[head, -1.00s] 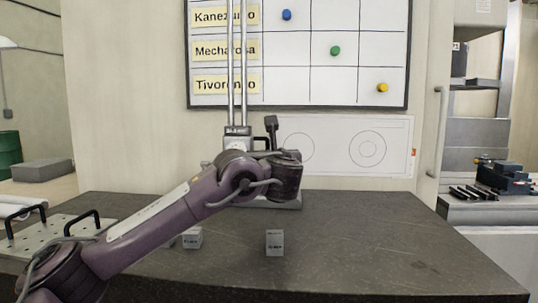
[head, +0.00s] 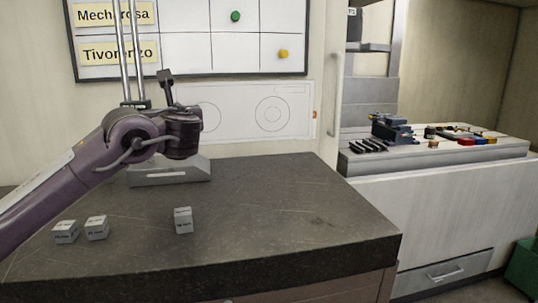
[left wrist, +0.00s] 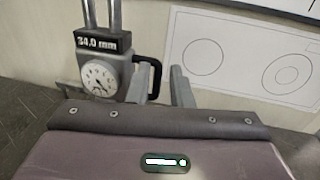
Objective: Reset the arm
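My left arm comes in from the left in the head view, raised above the dark worktop (head: 270,220). Its wrist end is in front of the height gauge, whose grey base (head: 180,172) and twin columns (head: 128,50) show around it. My left gripper's fingers are hidden behind the wrist there. In the left wrist view, grey bars (left wrist: 182,88) that look like the fingers stand beside the gauge's dial (left wrist: 98,78); their opening is unclear. The gauge's display (left wrist: 97,42) reads 34.0 mm. My right gripper is not in view.
Three small grey labelled blocks (head: 183,220) (head: 96,228) (head: 66,232) stand on the worktop. Its right half is bare. A wall board (head: 190,45) and a drawing sheet (head: 270,110) are behind. A side bench (head: 440,150) at right carries a vise and small parts.

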